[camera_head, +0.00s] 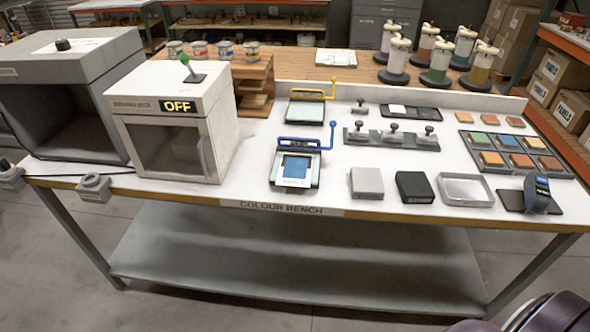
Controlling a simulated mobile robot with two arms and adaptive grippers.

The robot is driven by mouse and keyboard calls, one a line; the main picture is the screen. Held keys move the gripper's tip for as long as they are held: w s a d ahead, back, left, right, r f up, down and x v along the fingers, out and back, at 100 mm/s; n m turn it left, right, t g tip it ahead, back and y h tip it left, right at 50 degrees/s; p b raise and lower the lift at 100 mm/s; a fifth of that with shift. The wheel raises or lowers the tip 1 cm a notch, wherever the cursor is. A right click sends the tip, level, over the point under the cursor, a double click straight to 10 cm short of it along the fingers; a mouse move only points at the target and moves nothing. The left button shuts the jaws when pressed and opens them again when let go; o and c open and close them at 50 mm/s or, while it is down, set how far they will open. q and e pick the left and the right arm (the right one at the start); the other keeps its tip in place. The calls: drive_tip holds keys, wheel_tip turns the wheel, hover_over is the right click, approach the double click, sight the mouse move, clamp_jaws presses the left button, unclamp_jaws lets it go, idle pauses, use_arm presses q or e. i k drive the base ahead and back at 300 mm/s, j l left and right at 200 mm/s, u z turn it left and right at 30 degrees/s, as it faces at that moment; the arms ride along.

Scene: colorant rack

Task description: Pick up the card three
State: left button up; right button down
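No thing in view carries a readable label as card three, so I cannot tell which one it is. Neither of my grippers is in view.
On the white bench (245,192) stand a cabinet marked OFF (132,107), a blue-handled device (294,171), a yellow-handled device (306,112), a stamp rack (378,142), a grey block (366,183), a black block (413,187), an empty metal tray (466,203) and a handheld meter (537,193).

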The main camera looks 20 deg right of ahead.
sight(295, 170)
drive_tip(key=j+z, duration=0.1)
drive_tip(key=z, duration=0.25)
drive_tip(key=i+j+z, duration=0.1)
drive_tip(key=z, duration=0.25)
drive_tip(key=j+z, duration=0.15)
drive_tip(key=z, duration=0.2)
